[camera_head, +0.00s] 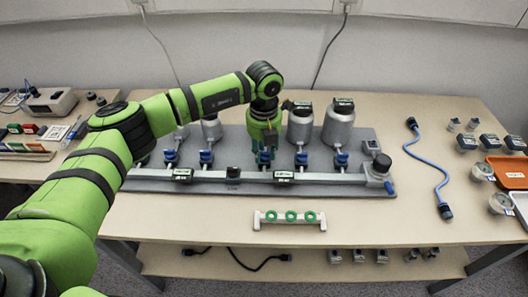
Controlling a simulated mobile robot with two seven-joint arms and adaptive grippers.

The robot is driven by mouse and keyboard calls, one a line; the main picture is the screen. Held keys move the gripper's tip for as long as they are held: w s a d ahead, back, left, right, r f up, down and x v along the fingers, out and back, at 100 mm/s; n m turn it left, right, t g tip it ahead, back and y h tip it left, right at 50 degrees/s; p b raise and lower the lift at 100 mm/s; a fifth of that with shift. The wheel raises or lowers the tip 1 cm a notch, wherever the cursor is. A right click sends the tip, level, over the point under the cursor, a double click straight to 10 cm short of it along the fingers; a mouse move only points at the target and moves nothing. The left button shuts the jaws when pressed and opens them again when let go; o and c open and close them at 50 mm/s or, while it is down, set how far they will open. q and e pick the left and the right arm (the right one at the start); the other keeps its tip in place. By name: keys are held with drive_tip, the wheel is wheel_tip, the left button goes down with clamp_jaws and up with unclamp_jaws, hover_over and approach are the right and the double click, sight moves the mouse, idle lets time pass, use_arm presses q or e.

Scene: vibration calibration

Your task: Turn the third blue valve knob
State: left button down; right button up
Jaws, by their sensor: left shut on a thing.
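A row of several blue valve knobs runs along a pipe manifold on a grey base plate (225,184). The first knob (171,157) and second knob (206,157) are left of my left gripper (264,150). The fourth knob (301,160) and fifth knob (341,159) are to its right. My left gripper points down at the third blue valve knob (264,160) and is shut on it. The gripper hides most of this knob and the canister behind it. My right gripper is not in view.
Grey metal canisters (338,130) stand behind the knobs. A white rack with green rings (290,218) sits in front of the plate. A blue cable (428,165), gauges and an orange tray (508,172) lie at the right. The front left of the table is clear.

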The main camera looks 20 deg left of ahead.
use_arm(q)
drive_tip(key=m, duration=0.1)
drive_tip(key=m+b, duration=0.1)
drive_tip(key=m, duration=0.1)
drive_tip(key=shift+s+f, duration=0.2)
drive_tip(key=shift+f, duration=0.1)
drive_tip(key=m+b, duration=0.3)
drive_tip(key=m, duration=0.3)
drive_tip(key=m+b, duration=0.1)
drive_tip(key=m, duration=0.2)
drive_tip(key=shift+a+m+b, duration=0.1)
drive_tip(key=shift+m+b, duration=0.2)
drive_tip(key=shift+w+m+b, duration=0.1)
drive_tip(key=shift+m+b, duration=0.25)
drive_tip(key=shift+m, duration=1.05)
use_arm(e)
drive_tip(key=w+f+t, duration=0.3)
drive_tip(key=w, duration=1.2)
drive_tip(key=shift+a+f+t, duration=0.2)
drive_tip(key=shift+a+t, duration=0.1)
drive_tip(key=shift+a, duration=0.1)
use_arm(q)
drive_tip(key=shift+a, duration=0.1)
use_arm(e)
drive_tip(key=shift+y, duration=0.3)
